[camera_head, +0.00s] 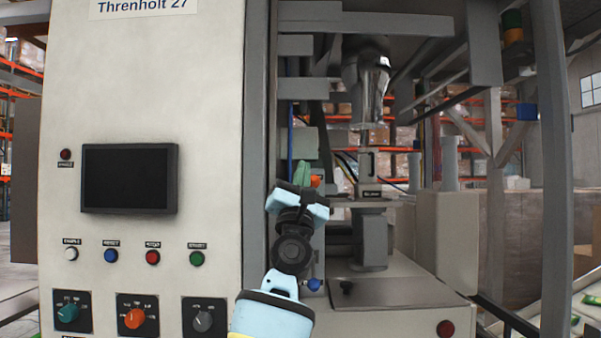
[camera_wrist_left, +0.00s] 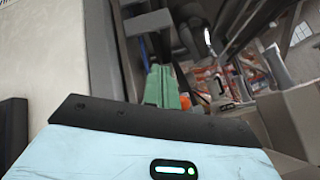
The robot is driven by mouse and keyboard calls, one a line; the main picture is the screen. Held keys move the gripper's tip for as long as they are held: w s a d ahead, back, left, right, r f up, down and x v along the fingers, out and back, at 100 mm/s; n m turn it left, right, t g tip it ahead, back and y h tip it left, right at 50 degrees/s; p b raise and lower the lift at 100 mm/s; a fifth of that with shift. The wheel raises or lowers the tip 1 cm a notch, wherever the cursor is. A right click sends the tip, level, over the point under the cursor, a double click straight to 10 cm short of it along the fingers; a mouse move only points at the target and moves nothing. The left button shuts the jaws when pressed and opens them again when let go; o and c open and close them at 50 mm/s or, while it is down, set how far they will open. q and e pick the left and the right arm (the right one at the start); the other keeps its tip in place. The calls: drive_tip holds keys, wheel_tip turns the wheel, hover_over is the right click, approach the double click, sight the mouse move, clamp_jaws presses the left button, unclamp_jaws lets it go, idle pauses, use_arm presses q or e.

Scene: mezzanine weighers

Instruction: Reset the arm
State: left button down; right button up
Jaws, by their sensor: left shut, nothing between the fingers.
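My left arm reaches up from the bottom of the head view, in front of the machine. Its left gripper (camera_head: 302,172) points up and away, just right of the grey post beside the white control panel (camera_head: 215,130). Its green fingers are together with nothing held between them. They also show in the left wrist view (camera_wrist_left: 165,90), pointing toward the machine's open bay. I cannot tell whether the fingers touch anything behind them. My right gripper is in neither view.
The panel carries a dark screen (camera_head: 130,178), a blue button (camera_head: 111,256), a red button (camera_head: 152,257), a green button (camera_head: 197,258) and knobs below. Right of my gripper stand a grey pedestal (camera_head: 371,240) and a bench top (camera_head: 400,292). A grey frame post (camera_head: 556,150) stands farther right.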

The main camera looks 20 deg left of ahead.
use_arm(q)
drive_tip(key=shift+w+f, duration=0.1)
drive_tip(key=shift+w, duration=0.05)
wheel_tip(320, 180, down, 27)
drive_tip(key=w+a+m+g+h, duration=0.15)
drive_tip(key=m+g+h, duration=0.25)
drive_tip(key=m, duration=0.6)
drive_tip(key=s+f+m+g+h, duration=0.15)
drive_tip(key=s+f+m, duration=0.3)
drive_tip(key=f, duration=0.85)
drive_tip(key=s+f+m+g, duration=0.3)
drive_tip(key=s+f+m, duration=0.15)
drive_tip(key=f, duration=0.85)
drive_tip(key=s+f+m+g, duration=0.5)
drive_tip(key=s+f+m, duration=0.1)
drive_tip(key=s+f, duration=1.3)
drive_tip(key=s+f+m+g, duration=0.2)
drive_tip(key=s+f+m, duration=0.1)
drive_tip(key=s, duration=0.9)
drive_tip(key=s+f+m+g, duration=0.3)
drive_tip(key=s+f+m, duration=0.1)
drive_tip(key=s, duration=0.8)
drive_tip(key=shift+a+f, duration=0.25)
drive_tip(key=shift+f, duration=0.45)
